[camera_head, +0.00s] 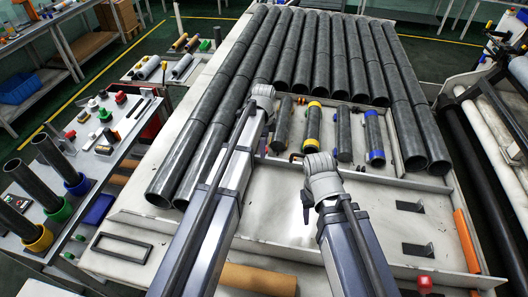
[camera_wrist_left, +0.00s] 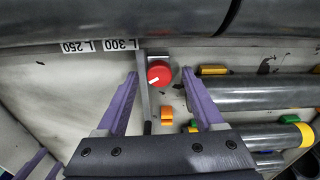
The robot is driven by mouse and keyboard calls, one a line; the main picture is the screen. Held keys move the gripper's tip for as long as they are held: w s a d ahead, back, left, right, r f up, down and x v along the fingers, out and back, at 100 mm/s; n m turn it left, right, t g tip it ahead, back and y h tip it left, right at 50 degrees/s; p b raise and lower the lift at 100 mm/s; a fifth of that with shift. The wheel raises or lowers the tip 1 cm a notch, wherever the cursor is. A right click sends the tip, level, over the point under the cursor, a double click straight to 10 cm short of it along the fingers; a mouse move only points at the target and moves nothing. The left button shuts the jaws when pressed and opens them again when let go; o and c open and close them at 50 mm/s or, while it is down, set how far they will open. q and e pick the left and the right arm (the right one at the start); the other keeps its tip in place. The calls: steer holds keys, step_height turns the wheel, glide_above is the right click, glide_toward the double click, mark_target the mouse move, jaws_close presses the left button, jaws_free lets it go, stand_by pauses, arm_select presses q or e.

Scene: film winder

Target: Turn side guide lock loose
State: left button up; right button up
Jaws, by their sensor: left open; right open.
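A round red knob (camera_wrist_left: 160,73) with a white pointer line stands by a metal bar in the left wrist view, apparently the side guide lock. The fingers of my left gripper (camera_wrist_left: 159,75) are open, one to each side of it, with gaps to both. Whether the tips reach down to its height is unclear. In the head view my left gripper (camera_head: 267,114) is mostly behind its own arm, and the knob is hidden. My right gripper (camera_head: 306,211) hangs over the bare tray floor, open and empty; parts of its fingers show in the left wrist view.
Labels L 300 and L 250 (camera_wrist_left: 100,45) are beside the metal bar (camera_wrist_left: 145,92). Large dark tubes (camera_head: 205,115) lie along the left. Short rollers with yellow (camera_head: 313,128) and blue (camera_head: 374,135) bands lie beyond the grippers. A red knob (camera_head: 424,282) stands at lower right.

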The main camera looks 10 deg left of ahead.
arm_select(q)
steer(key=shift+f, duration=0.15)
jaws_close()
stand_by(0.5)
